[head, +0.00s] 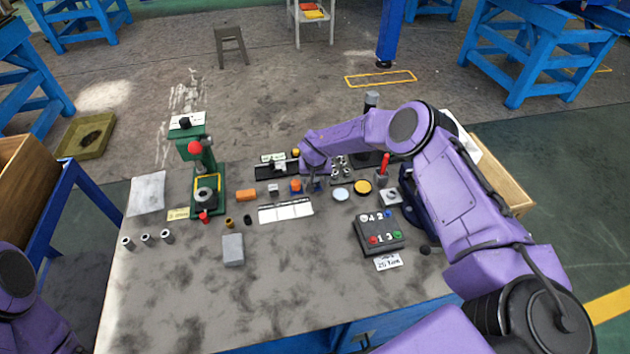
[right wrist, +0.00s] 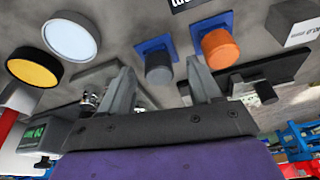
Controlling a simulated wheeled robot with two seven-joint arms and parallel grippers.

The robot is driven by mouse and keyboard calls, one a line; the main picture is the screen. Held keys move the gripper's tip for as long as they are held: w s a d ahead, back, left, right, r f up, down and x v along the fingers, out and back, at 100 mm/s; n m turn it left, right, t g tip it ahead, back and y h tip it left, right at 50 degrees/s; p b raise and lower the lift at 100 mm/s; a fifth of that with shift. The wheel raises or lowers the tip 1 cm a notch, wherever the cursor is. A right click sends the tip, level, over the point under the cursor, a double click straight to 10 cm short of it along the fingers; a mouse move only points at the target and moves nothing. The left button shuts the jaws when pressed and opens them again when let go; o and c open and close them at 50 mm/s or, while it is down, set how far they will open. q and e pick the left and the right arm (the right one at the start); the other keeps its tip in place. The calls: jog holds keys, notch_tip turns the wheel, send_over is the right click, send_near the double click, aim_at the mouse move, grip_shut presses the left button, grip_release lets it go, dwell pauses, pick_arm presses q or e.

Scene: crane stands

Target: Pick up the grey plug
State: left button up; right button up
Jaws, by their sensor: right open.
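The grey plug (right wrist: 158,68) is a short dark grey cylinder on a blue square base, seen in the right wrist view. My right gripper (right wrist: 160,64) is open, with one fingertip to each side of the plug in the picture. I cannot tell whether the fingers are level with it. No contact shows. In the head view, my right gripper (head: 313,184) is small over the back middle of the table and largely hides the plug. Beside it stands an orange plug (right wrist: 220,48) on another blue base, also in the head view (head: 296,186). My left gripper is out of view.
A white disc (head: 341,194) and a yellow disc (head: 363,187) lie to the right of the plugs. A black-based device (head: 277,170) stands behind.

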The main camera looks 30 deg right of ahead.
aim_at(315, 179)
jog(key=shift+s, duration=0.1)
jog(key=c, duration=1.2)
jog(key=shift+o, duration=0.2)
jog(key=shift+r, duration=0.1)
notch_tip(315, 179, up, 3)
jog(key=shift+r+b, duration=0.1)
jog(key=shift+b, duration=0.25)
jog(key=s+a+r+b, duration=0.1)
jog(key=s+a+r, duration=0.1)
jog(key=s+r, duration=0.3)
jog(key=s+a+r+b, duration=0.1)
jog(key=s+r, duration=0.3)
jog(key=s, duration=0.4)
jog(key=shift+s+a+r, duration=0.15)
jog(key=shift+a+r, duration=0.25)
jog(key=shift+a, duration=0.4)
